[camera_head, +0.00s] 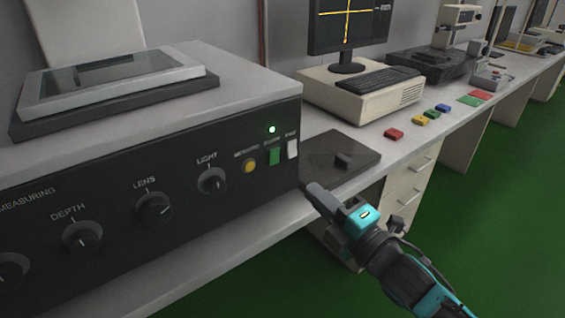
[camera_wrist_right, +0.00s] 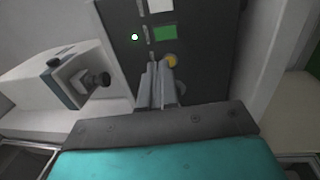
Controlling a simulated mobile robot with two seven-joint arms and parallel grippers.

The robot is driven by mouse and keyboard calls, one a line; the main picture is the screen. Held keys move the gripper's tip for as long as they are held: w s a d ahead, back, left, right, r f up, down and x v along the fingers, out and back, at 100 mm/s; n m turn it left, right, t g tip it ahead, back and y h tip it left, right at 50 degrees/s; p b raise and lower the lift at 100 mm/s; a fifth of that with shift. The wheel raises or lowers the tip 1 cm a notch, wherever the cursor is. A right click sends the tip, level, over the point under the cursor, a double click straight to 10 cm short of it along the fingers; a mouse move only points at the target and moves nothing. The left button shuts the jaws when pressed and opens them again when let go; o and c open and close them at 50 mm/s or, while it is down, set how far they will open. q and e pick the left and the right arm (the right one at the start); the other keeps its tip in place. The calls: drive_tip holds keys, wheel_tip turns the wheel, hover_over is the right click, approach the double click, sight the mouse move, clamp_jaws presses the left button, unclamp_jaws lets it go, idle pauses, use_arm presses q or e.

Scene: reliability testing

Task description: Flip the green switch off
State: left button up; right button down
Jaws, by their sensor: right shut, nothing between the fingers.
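The green switch (camera_head: 274,156) is on the dark front panel of the measuring device (camera_head: 250,95), near the panel's right end. A small lamp (camera_head: 272,129) above it glows bright. The green switch also shows in the right wrist view (camera_wrist_right: 166,33), beside the lit lamp (camera_wrist_right: 135,37). My right gripper (camera_head: 314,190) is shut and empty, to the lower right of the switch and apart from it in the head view. In the right wrist view its closed fingers (camera_wrist_right: 156,66) point toward the panel near the yellow button (camera_wrist_right: 171,60). My left gripper is not in view.
A white switch (camera_head: 292,149) sits just right of the green one, and a yellow button (camera_head: 250,166) just left. Several black knobs (camera_head: 212,181) line the panel. A dark plate (camera_head: 352,160) lies on the bench right of the device. Open green floor (camera_head: 470,200) is at right.

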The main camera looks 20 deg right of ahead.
approach(273, 154)
drive_tip(key=x, duration=0.5)
drive_tip(key=shift+w, duration=0.2)
use_arm(q)
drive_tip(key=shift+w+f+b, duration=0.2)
drive_tip(key=shift+b, duration=0.1)
use_arm(e)
drive_tip(key=shift+w+a, duration=0.3)
drive_tip(key=shift+w, duration=0.4)
